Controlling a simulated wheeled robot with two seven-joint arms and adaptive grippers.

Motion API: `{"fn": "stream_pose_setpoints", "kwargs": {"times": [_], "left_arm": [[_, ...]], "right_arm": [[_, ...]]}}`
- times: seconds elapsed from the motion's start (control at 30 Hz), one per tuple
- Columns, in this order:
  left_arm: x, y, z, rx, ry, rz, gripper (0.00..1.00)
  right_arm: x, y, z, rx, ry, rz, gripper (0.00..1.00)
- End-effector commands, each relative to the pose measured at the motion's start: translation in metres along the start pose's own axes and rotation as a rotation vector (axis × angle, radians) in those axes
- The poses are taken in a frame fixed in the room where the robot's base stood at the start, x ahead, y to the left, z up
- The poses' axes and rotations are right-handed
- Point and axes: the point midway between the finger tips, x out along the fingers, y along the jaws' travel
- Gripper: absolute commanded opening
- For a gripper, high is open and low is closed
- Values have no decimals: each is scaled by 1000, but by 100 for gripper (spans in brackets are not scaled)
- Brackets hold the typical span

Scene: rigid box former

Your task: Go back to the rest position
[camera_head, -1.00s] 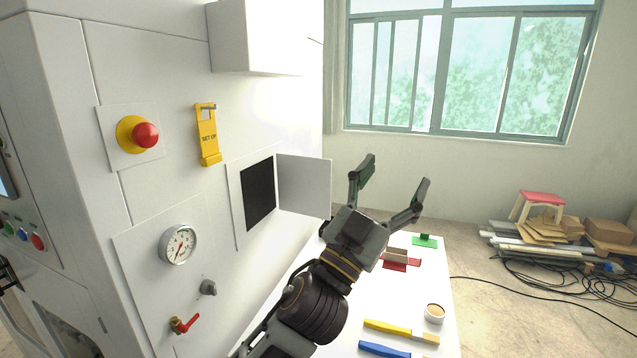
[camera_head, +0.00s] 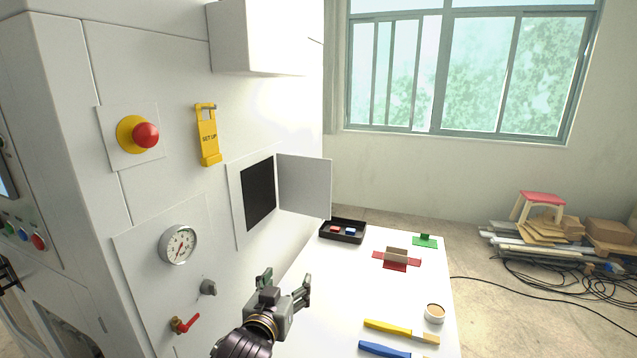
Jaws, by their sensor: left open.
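My left gripper (camera_head: 286,285) is open and empty. It is low in the head view, in front of the machine and over the left edge of the white table (camera_head: 335,290). It appears to touch nothing. A dark part at the far left edge may be my right arm, but I cannot tell; no right gripper shows clearly.
The white machine (camera_head: 150,60) fills the left, with its small door (camera_head: 304,187) standing open. On the table are a black tray (camera_head: 343,238), a red fixture (camera_head: 396,260), a green piece (camera_head: 425,241), a cup (camera_head: 434,313), a yellow tool (camera_head: 400,331) and a blue tool (camera_head: 385,349).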

Motion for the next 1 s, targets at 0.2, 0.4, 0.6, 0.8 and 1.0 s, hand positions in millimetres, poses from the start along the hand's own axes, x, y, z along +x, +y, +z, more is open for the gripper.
{"fn": "stream_pose_setpoints", "kwargs": {"times": [0.2, 0.4, 0.6, 0.8, 1.0], "left_arm": [[-19, -31, 74, -7, -220, -47, 73], [-48, -55, 139, -7, -422, -73, 73], [-89, -74, 199, -4, -625, -83, 73], [-134, -88, 248, 0, -812, -77, 73], [-166, -94, 275, 3, -928, -66, 73]], "right_arm": [[0, 0, 0, 0, 0, 0, 40], [0, 0, 0, 0, 0, 0, 40], [0, 0, 0, 0, 0, 0, 40], [0, 0, 0, 0, 0, 0, 40], [0, 0, 0, 0, 0, 0, 40]]}}
